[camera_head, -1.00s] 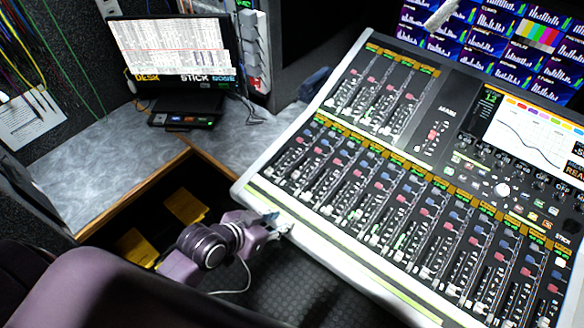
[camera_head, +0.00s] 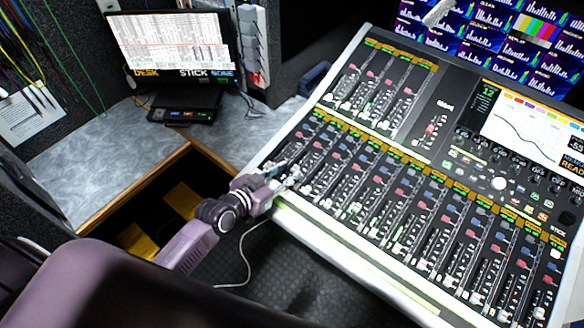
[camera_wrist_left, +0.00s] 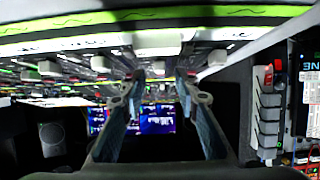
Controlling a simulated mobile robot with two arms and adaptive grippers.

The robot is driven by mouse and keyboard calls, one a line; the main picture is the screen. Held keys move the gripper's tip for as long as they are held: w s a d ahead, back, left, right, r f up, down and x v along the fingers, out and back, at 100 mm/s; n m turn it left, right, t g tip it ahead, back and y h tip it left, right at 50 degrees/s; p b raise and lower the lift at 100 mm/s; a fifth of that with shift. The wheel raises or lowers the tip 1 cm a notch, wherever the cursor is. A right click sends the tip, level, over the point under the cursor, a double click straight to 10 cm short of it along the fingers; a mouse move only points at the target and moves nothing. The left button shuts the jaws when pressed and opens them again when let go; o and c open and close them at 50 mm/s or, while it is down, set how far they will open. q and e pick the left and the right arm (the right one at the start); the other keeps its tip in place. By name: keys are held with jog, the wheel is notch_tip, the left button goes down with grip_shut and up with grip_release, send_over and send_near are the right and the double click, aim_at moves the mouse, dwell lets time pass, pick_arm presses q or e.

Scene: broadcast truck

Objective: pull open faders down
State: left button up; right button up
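The mixing console (camera_head: 412,190) fills the right half of the head view, tilted, with rows of faders. Its long lower bank has many fader strips with white caps near the front edge, and a shorter upper bank (camera_head: 378,88) sits at the back left. My left gripper (camera_head: 283,172) is over the left end of the lower bank, just above the leftmost strips. In the wrist view its two fingers (camera_wrist_left: 158,84) stand apart with a gap between them, and white fader caps (camera_wrist_left: 157,42) show just beyond the tips. Contact cannot be told. My right gripper is not in view.
A monitor (camera_head: 175,48) and a small black box (camera_head: 183,112) stand on the grey desk (camera_head: 95,165) at left. Bright screens (camera_head: 490,35) line the back right. A dark gap with yellow items (camera_head: 183,199) lies below the desk.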

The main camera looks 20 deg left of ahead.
aim_at(295, 169)
pick_arm(q)
jog(key=shift+x, duration=1.45)
jog(key=shift+c, duration=0.3)
grip_shut()
